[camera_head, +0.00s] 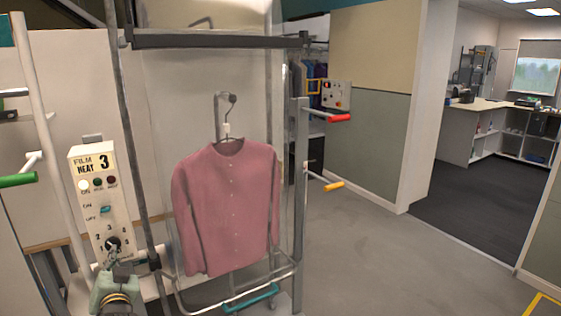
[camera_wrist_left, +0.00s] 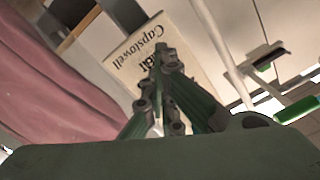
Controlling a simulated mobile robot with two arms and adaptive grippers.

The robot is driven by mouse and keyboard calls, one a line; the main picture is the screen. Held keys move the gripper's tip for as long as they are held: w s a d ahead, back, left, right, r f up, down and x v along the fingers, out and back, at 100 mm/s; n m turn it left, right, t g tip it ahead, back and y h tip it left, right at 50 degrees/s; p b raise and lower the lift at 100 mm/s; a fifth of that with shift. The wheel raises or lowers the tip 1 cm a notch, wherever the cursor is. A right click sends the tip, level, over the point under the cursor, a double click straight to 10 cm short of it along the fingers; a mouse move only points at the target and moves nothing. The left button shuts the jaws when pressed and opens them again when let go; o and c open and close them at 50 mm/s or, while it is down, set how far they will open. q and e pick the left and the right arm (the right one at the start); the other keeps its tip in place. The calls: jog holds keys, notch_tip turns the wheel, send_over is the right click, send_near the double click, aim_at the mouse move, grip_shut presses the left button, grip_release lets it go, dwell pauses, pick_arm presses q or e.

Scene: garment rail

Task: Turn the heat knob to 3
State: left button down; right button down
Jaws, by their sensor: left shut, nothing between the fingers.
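The heat control box (camera_head: 100,200) is a pale upright panel at the left in the head view, with a card reading "FILM HEAT 3" on top. Its black heat knob (camera_head: 113,243) sits low on the face, with printed numbers around it. I cannot tell which number the knob points to. My left gripper (camera_head: 121,268) is just below the knob, its fingers shut and empty. Whether it touches the knob is unclear. In the left wrist view, the shut fingers (camera_wrist_left: 162,72) lie before a pale box surface (camera_wrist_left: 150,55) lettered "Capstowell"; the knob cannot be made out there. My right gripper is not in view.
A pink shirt (camera_head: 228,205) hangs under clear film right of the box. A dark upright post (camera_head: 133,150) stands close beside the box. A green-handled bar (camera_head: 18,180) is at the far left. Open grey floor (camera_head: 380,255) lies to the right.

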pick_arm(q)
jog(key=shift+w+r, duration=0.1)
jog(key=shift+r, duration=0.15)
jog(key=shift+r, duration=0.3)
jog(key=shift+a+r+p, duration=0.2)
jog(key=shift+a+p, duration=0.1)
jog(key=shift+p, duration=0.1)
jog(key=shift+a+r+p, duration=0.1)
jog(key=shift+a+p, duration=0.2)
jog(key=shift+a, duration=0.05)
dwell(0.4)
jog(key=shift+s+a+f, duration=0.15)
jog(key=shift+s+f, duration=0.05)
